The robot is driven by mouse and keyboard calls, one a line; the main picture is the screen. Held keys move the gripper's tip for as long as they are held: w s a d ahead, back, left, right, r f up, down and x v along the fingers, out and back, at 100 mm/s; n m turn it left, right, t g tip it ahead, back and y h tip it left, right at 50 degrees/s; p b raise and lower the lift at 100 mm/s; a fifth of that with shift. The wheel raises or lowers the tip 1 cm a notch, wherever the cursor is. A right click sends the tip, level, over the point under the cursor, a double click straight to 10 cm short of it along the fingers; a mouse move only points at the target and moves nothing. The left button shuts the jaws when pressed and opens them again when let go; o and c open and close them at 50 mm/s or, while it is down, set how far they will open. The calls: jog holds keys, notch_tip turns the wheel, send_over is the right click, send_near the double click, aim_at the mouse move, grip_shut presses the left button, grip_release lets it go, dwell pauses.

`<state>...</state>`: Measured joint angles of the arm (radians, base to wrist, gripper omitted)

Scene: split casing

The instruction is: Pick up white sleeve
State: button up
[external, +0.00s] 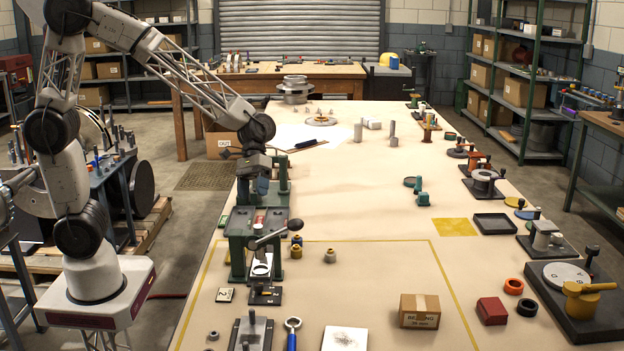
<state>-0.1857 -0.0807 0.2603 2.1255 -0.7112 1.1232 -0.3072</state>
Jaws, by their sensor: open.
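My gripper (262,186) hangs at the end of my arm over the back of the green press (240,240), at the left side of the long table. Its fingers are small and partly lost against the press, and I see nothing held between them. A white ring-shaped piece (261,268), which may be the white sleeve, sits at the front of the press, below its black-knobbed lever. It is in front of my gripper and apart from it. A pale upright cylinder (358,131) stands farther back on the table; I cannot tell whether it is the sleeve instead.
A cardboard box (419,311), a red block (491,311) and a black tray (495,223) lie to the right. The table's middle is largely clear.

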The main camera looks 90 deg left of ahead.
jog(key=w+a+f+n+t+h, duration=0.1)
jog(key=w+a+f+n+h, duration=0.15)
jog(key=w+f, duration=0.3)
jog(key=w+a+f+n+h, duration=0.1)
jog(key=w+a+f+n, duration=0.2)
jog(key=w, duration=0.4)
jog(key=n+t+h, duration=0.2)
jog(key=n+t, duration=0.1)
jog(key=n, duration=0.2)
send_near(330, 249)
jog(key=shift+w+d+f, duration=0.25)
jog(key=shift+d+f, duration=0.15)
jog(key=shift+d, duration=0.1)
jog(key=shift+w+d+f, duration=0.2)
jog(key=shift+d+f, duration=0.25)
jog(key=shift+d, duration=0.05)
jog(key=shift+x, duration=1.3)
jog(key=shift+x, duration=2.6)
jog(key=shift+r, duration=0.1)
jog(key=c, duration=1.1)
